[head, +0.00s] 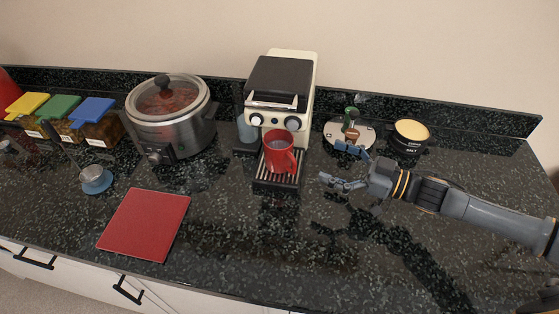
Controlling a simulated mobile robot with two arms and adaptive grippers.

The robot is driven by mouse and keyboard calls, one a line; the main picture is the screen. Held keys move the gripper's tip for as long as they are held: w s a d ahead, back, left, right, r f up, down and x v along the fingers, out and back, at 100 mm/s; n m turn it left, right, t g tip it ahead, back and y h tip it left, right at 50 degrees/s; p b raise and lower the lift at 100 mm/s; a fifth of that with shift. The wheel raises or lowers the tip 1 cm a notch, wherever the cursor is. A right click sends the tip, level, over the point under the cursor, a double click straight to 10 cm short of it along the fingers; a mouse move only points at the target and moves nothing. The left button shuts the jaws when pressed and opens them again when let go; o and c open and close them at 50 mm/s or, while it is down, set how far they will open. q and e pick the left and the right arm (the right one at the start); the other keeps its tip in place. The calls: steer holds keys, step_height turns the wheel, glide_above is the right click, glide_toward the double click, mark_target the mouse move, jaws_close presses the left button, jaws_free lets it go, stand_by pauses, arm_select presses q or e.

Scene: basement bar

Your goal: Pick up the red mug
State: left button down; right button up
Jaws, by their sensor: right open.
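The red mug (277,153) stands upright on the drip tray of a cream and black coffee machine (281,88), near the middle of the head view. Its handle shows on its right side. My right gripper (336,167) comes in from the right and points left toward the mug. It is open and empty, a short gap to the right of the mug, above the counter. My left gripper is not in view.
A glass-lidded slow cooker (171,117) stands left of the machine. A red board (145,224) lies at the front left. A round stand (350,133) and a salt container (410,136) stand behind my right gripper. The front middle of the dark counter (250,245) is clear.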

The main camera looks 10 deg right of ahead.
steer(key=p, duration=0.2)
glide_toward(265, 136)
steer(key=shift+w+a+f, duration=0.25)
steer(key=shift+w+f, duration=0.3)
steer(key=shift+w, duration=0.1)
steer(key=p+x, duration=0.2)
steer(key=x, duration=0.2)
steer(key=shift+w+a, duration=0.15)
steer(key=shift+a, duration=0.25)
steer(key=shift+w+a+f, duration=0.1)
steer(key=shift+w+a, duration=0.1)
steer(key=shift+a, duration=0.05)
steer(key=shift+s+d, duration=0.1)
steer(key=c, duration=1.8)
steer(key=shift+r, duration=0.2)
steer(key=shift+s+r+b, duration=0.1)
steer(key=shift+r+b, duration=0.2)
steer(key=shift+r, duration=0.1)
step_height(265, 136, up, 6)
steer(key=s+a+b, duration=0.1)
steer(key=s+a, duration=0.1)
steer(key=s, duration=0.4)
steer(key=s+a+b, duration=0.2)
steer(key=s+a, duration=0.1)
steer(key=s, duration=0.3)
steer(key=s+a+b, duration=0.2)
steer(key=s, duration=0.4)
steer(key=shift+a, duration=0.4)
